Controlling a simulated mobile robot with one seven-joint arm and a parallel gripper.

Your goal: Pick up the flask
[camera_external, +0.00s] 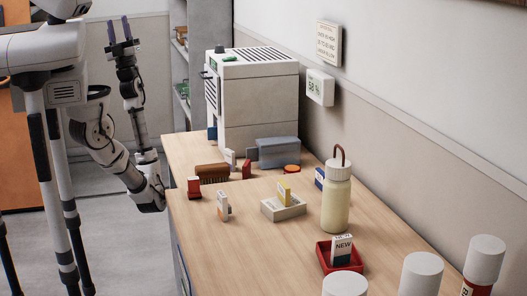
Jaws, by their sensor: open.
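The flask (336,203) is a pale cream bottle with a white cap and a brown loop on top. It stands upright on the wooden counter, right of the middle. My gripper (121,30) is at the upper left, raised high with its two dark fingers pointing up. It is open and empty. It is well apart from the flask, beyond the counter's left edge.
The counter (255,245) holds a red tray (325,262) with a "NEW" card just in front of the flask, and a small card box (283,209) to its left. White cylinders (421,273) stand at the front right. A large white machine (252,95) stands at the back.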

